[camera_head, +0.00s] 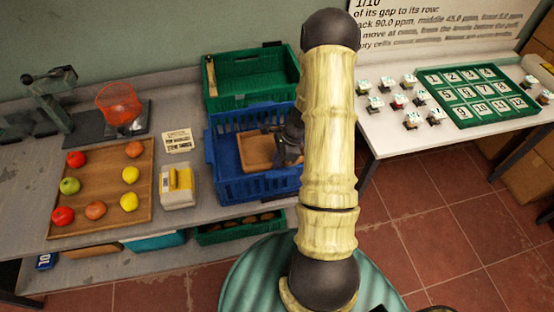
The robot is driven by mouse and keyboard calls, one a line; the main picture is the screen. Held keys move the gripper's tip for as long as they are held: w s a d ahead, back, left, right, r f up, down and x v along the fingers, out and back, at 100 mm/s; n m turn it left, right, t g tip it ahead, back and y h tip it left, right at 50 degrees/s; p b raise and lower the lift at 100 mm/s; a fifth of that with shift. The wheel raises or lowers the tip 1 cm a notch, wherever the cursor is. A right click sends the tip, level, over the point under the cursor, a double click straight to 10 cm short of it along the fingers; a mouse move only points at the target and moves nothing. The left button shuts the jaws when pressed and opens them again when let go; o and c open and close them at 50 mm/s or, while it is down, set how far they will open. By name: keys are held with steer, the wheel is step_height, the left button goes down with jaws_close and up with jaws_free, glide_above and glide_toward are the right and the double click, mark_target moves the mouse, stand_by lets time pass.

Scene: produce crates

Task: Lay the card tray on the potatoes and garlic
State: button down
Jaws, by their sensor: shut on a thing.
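The brown card tray (257,151) is inside the blue crate (226,190), towards its right side. My gripper (280,150) is dark and reaches into the blue crate from the right. It is shut on the card tray's right edge. My arm covers the crate's right end. I cannot tell whether the tray rests on anything or is held just above the crate floor. No potatoes or garlic can be made out in the blue crate. Brown round items that may be potatoes lie in a low green crate (225,236) under the table edge.
An empty-looking green crate (250,80) stands behind the blue one. To the left are a yellow-and-grey box (178,187), a small sign (178,141), a wooden tray (95,222) of fruit and a red basket (119,103). A white table with a numbered green tray (455,121) stands right.

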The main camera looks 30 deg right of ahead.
steer(key=shift+f, duration=0.2)
steer(key=c, duration=1.5)
jaws_free()
steer(key=shift+c, duration=0.2)
steer(key=shift+c, duration=0.8)
steer(key=shift+r, duration=0.1)
step_height(320, 180, up, 12)
steer(key=p, duration=0.9)
steer(key=shift+r+p, duration=0.15)
steer(key=shift+p, duration=0.2)
